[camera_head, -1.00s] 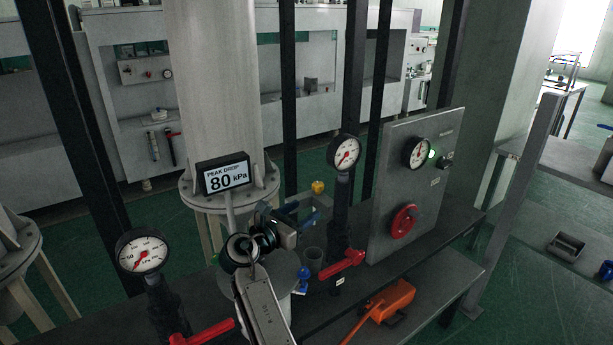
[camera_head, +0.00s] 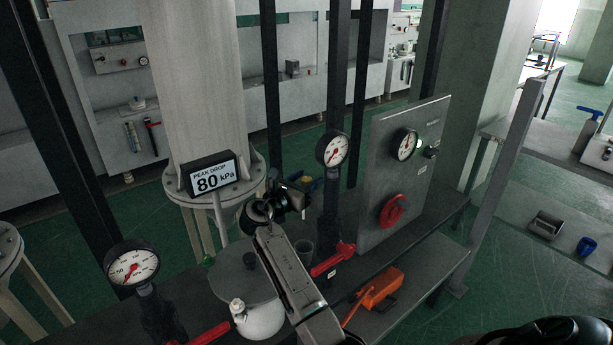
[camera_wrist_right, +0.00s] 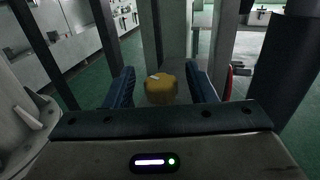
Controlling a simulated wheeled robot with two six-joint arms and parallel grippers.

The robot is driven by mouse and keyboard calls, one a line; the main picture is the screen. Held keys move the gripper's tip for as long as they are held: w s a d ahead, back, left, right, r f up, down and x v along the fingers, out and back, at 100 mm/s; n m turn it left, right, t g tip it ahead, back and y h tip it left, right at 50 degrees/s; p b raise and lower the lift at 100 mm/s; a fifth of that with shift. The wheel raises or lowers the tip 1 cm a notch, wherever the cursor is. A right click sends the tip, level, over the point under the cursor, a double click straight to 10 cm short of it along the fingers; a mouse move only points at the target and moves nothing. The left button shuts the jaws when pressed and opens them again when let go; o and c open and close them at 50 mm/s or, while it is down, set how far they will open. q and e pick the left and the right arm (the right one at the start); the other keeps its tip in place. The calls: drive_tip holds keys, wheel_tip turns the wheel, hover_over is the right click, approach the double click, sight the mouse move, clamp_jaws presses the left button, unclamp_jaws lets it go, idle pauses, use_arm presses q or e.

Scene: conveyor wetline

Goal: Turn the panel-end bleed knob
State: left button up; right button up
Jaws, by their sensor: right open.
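In the right wrist view a yellow knob (camera_wrist_right: 160,90) with a pale mark on top stands between the two blue fingers of my right gripper (camera_wrist_right: 160,77). The gripper is open, with a finger on each side and visible gaps to the knob. I cannot tell how deep the knob sits between them. In the head view my right gripper (camera_head: 311,184) is beyond the pipe bench, left of the grey panel (camera_head: 384,155); the gripper hides most or all of the yellow knob there. My left gripper is not in view.
A pressure gauge (camera_head: 333,149) on a dark post stands close right of the gripper, with a red lever (camera_head: 334,260) below. The panel carries a red handwheel (camera_head: 393,211). A display sign (camera_head: 210,174) reads peak drop 80 kPa. Dark uprights rise behind.

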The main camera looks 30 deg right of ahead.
drive_tip(key=shift+d, duration=0.15)
drive_tip(key=shift+c, duration=0.2)
drive_tip(key=c, duration=0.9)
drive_tip(key=shift+w+m+g+h, duration=0.15)
drive_tip(key=shift+m+g+h, duration=0.35)
drive_tip(key=shift+m+g, duration=0.95)
use_arm(q)
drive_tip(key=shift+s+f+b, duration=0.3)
drive_tip(key=shift+b, duration=0.05)
use_arm(e)
drive_tip(key=shift+m+g, duration=0.85)
drive_tip(key=shift+g, duration=1.2)
drive_tip(key=o, duration=0.9)
drive_tip(key=shift+o, duration=0.2)
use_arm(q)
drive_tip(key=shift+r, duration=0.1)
use_arm(e)
drive_tip(key=shift+t, duration=0.3)
